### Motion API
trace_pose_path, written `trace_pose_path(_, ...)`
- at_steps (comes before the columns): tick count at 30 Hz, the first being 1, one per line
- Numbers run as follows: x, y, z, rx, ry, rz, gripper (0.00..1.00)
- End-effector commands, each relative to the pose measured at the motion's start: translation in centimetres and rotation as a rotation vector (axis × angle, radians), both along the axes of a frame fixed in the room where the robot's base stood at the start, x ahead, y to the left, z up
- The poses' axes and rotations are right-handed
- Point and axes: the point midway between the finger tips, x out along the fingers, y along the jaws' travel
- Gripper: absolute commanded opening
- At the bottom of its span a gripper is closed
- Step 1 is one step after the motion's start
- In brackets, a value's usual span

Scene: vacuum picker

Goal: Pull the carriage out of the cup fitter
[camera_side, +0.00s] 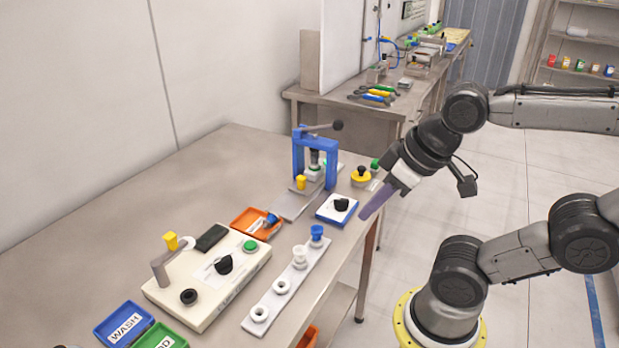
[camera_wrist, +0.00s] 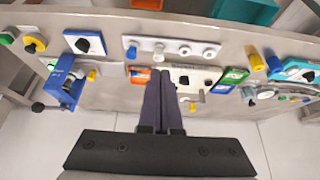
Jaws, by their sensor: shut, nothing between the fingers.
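The cup fitter (camera_side: 299,158) is a blue upright frame with a black-knobbed lever on top, standing toward the back of the bench. The carriage, with its yellow knob (camera_side: 301,182), sits at the frame's front left, over a grey base plate. A white and dark part stands under the frame. In the wrist view the blue cup fitter (camera_wrist: 61,74) is at the left, with the yellow knob (camera_wrist: 91,75) on its right side. My gripper (camera_side: 366,214) is shut and empty, over the bench's right edge, apart from the cup fitter and to its right.
A blue-edged box with a black knob (camera_side: 340,204) lies between my gripper and the cup fitter. A yellow button (camera_side: 361,175), an orange tray (camera_side: 250,221), a white cup strip (camera_side: 262,308) and a cream machine (camera_side: 205,295) are nearby. The bench's back left is clear.

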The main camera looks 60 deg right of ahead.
Motion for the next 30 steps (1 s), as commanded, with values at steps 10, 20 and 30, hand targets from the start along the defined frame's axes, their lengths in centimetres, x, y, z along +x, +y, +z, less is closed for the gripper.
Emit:
trace_pose_path(10, 0.0, 0.0, 0.0, 0.0, 0.0, 0.0, 0.0)
trace_pose_path(20, 1.0, 0.0, 3.3, -0.061, -0.005, 0.112, 0.55)
trace_pose_path(30, 10.3, -3.0, 10.0, -0.133, 0.094, 0.179, 0.55)
